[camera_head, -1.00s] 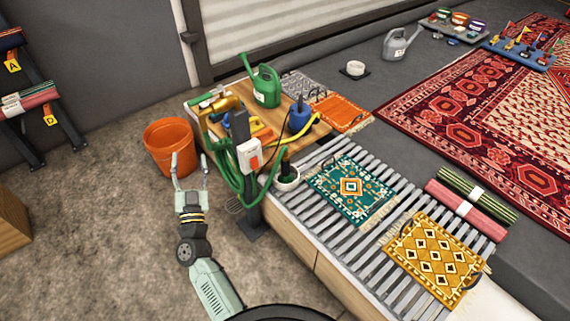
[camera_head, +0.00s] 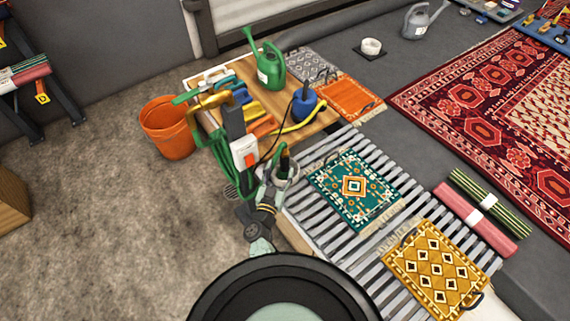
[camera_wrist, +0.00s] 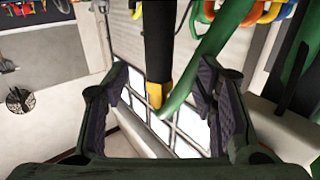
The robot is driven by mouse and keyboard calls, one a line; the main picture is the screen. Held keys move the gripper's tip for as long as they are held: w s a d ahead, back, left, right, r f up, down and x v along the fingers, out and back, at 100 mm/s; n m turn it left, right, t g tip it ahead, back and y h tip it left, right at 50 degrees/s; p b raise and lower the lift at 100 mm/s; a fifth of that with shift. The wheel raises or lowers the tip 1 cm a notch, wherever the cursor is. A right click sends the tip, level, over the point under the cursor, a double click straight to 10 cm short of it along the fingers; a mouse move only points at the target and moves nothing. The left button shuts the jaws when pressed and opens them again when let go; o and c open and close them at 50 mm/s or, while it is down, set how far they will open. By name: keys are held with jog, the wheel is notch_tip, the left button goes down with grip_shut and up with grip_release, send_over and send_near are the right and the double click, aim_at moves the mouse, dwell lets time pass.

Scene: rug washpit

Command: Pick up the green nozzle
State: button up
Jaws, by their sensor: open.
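A green tube-like piece (camera_wrist: 207,52), which looks like the green nozzle, slants between my fingers in the wrist view, its tip low and near the middle. A black rod with a yellow end (camera_wrist: 157,50) hangs beside it, also between the fingers. My gripper (camera_wrist: 163,95) is open around both, and I see no finger contact. In the head view my gripper (camera_head: 270,180) is by the hose post, next to a pale round holder (camera_head: 290,180). A dark and green piece (camera_head: 284,155) stands there; I cannot tell whether it is the same nozzle.
A hose post with a white switch box (camera_head: 244,152) and green hose stands close by. The wooden table (camera_head: 317,120) holds a green watering can (camera_head: 270,68) and a blue container (camera_head: 304,106). A slatted rack (camera_head: 300,215) carries small rugs. An orange bucket (camera_head: 168,128) stands left.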

aim_at(283, 161)
jog(key=shift+r+b+x, duration=0.2)
jog(key=shift+b+x, duration=0.1)
jog(key=shift+x, duration=1.25)
jog(key=shift+r+b+x, duration=0.15)
jog(key=shift+b+x, duration=0.1)
jog(key=shift+x, duration=1.25)
jog(key=shift+c, duration=0.3)
grip_shut()
